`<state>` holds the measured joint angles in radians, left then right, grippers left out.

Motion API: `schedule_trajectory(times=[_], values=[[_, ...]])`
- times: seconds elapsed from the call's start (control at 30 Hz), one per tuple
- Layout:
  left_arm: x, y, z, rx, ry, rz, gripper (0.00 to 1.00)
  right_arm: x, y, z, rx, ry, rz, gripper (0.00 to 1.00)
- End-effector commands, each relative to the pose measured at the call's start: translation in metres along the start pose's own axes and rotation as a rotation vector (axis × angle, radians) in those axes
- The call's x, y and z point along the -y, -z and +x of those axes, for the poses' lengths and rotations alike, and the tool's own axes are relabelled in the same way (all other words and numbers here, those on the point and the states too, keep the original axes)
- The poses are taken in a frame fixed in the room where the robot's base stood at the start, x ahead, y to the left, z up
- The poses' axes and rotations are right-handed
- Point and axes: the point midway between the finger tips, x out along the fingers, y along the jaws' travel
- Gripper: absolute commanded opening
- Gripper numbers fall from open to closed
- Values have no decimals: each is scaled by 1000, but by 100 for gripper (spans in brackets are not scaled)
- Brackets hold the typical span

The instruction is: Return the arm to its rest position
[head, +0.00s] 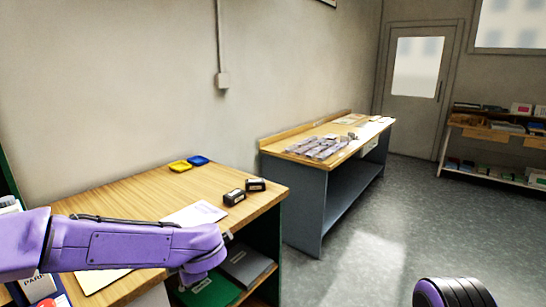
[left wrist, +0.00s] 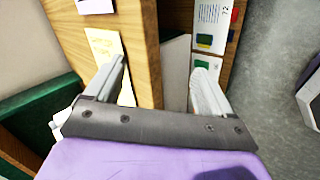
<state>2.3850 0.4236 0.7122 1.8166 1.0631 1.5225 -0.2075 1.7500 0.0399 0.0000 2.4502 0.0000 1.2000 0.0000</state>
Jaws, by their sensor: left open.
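My left arm, purple, comes in from the left in the head view and reaches across the near wooden table (head: 130,196). Its hand is at the table's front right corner, and the fingers are mostly hidden behind the wrist there. In the left wrist view my left gripper (left wrist: 162,78) is open, its two grey fingers wide apart with nothing held between them. A wooden edge and a pale panel lie beyond the fingers. A dark, ribbed rounded part with purple at the bottom right of the head view seems to be mine. My right gripper is not in view.
Shelves with folders (head: 246,262) are below. A second table (head: 290,148) bears magazines (head: 318,147). Grey floor is open at right.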

Motion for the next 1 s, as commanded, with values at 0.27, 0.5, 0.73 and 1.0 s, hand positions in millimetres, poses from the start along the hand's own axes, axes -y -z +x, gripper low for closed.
schedule_trajectory(times=[0.27,0.5,0.73,1.0], values=[[146,35,106,82,-210,707,83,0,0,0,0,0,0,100],[302,125,132,262,-68,1264,83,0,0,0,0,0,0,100],[385,225,124,303,145,1552,83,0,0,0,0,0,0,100],[393,235,124,298,172,1578,83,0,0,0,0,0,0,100]])
